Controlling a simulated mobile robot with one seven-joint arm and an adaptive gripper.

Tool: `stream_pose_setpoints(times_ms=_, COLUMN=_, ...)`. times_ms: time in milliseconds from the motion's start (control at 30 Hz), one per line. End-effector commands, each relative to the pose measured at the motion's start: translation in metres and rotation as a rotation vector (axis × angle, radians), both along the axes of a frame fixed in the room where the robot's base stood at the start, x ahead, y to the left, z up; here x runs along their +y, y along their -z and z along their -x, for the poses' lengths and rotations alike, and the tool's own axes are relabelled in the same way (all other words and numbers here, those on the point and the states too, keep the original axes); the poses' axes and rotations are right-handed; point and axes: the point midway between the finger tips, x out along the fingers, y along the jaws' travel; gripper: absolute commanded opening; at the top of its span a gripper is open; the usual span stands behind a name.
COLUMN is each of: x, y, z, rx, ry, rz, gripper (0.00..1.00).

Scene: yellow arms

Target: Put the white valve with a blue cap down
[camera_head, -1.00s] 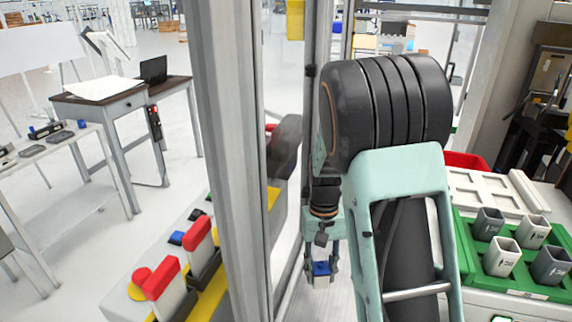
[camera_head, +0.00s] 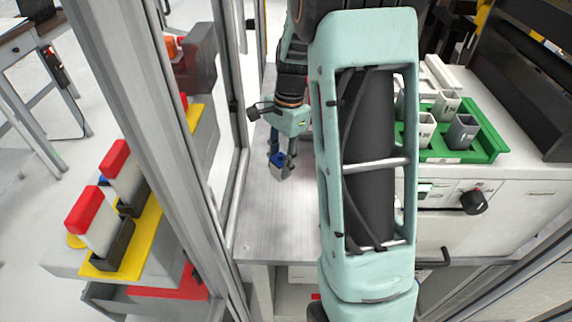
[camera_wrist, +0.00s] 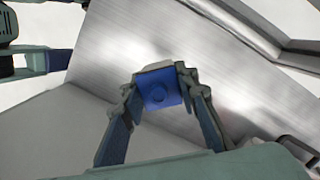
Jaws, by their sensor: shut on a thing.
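The white valve with a blue cap (camera_head: 280,171) is held between the fingertips of my gripper (camera_head: 283,158) in the head view. In the wrist view the blue cap (camera_wrist: 158,88) faces the camera, with a little of the pale body (camera_wrist: 153,67) showing behind it. My gripper (camera_wrist: 159,84) is shut on the valve, one finger on each side. The valve hangs over the bare grey metal tabletop (camera_head: 265,222); how high above it, I cannot tell. The valve's underside is hidden.
A metal frame post (camera_head: 160,130) stands left of the table. A green tray (camera_head: 485,147) with several grey and white cups sits on a white cabinet (camera_head: 520,200) at right. Beyond the post are red-topped parts (camera_head: 100,210) on yellow. The tabletop around the valve is clear.

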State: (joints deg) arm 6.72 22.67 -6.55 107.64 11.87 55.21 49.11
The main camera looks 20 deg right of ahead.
Motion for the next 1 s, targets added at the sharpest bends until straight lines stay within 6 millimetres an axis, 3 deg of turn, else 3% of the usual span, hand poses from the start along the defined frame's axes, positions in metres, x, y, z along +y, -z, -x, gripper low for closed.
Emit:
stream_pose_setpoints(times_ms=300, x=-0.025, y=-0.01, z=-0.002, rx=-0.003, ry=0.461, rz=-0.001, gripper=0.0)
stream_pose_setpoints(times_ms=500, x=-0.036, y=-0.016, z=-0.002, rx=-0.001, ry=0.665, rz=-0.001, gripper=0.0)
stream_pose_setpoints(times_ms=767, x=-0.042, y=-0.016, z=-0.008, rx=0.0, ry=0.759, rz=0.0, gripper=0.0)
stream_pose_setpoints(times_ms=1000, x=-0.05, y=0.001, z=-0.045, rx=0.003, ry=0.761, rz=0.0, gripper=0.0)
